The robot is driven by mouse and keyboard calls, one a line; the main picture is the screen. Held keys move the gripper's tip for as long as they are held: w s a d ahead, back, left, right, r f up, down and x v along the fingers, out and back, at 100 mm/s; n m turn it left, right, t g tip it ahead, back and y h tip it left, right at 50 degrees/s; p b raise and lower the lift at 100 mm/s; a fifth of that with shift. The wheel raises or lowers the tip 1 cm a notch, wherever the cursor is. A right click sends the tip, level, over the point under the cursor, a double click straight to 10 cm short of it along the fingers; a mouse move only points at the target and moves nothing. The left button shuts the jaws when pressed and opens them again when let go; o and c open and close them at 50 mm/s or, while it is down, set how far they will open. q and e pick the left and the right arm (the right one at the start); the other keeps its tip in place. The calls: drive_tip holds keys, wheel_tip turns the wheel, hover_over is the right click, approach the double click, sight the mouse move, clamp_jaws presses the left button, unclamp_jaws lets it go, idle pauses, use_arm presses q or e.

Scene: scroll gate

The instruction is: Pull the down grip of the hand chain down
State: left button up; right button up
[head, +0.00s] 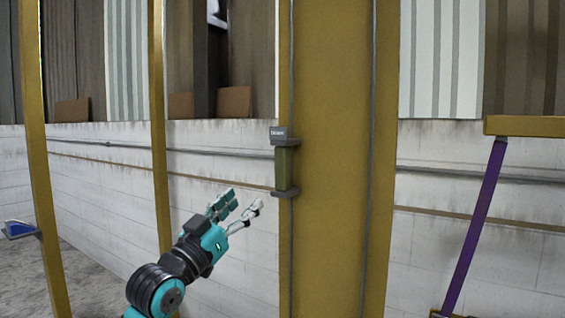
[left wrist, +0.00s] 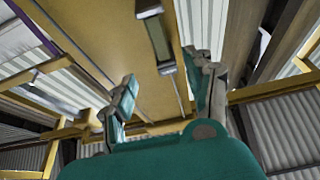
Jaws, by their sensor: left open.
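The down grip (head: 284,168) is an olive-green block between two grey collars on a thin grey chain line, at the left edge of a wide yellow post. The upper collar carries a small label, too small to read surely. My left gripper (head: 245,200) is open and empty, below and left of the grip in the head view, fingers pointing up and right. In the left wrist view the grip (left wrist: 159,38) stands beyond the open fingers (left wrist: 161,72), near the middle of the gap, with no contact visible. My right gripper is not in view.
The wide yellow post (head: 335,220) has a second grey line (head: 370,130) on its right. Narrower yellow posts (head: 159,130) stand at the left. A purple bar (head: 474,225) slants at the right under a yellow beam (head: 525,125). A white block wall (head: 110,190) runs behind.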

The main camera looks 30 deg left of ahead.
sight(279, 166)
use_arm(q)
drive_tip(key=p+x, duration=0.5)
drive_tip(key=x, duration=1.1)
drive_tip(key=shift+a+f, duration=0.1)
drive_tip(key=shift+f, duration=0.05)
drive_tip(key=shift+w+p, duration=0.4)
drive_tip(key=shift+w, duration=0.3)
drive_tip(key=shift+c, duration=0.3)
clamp_jaws()
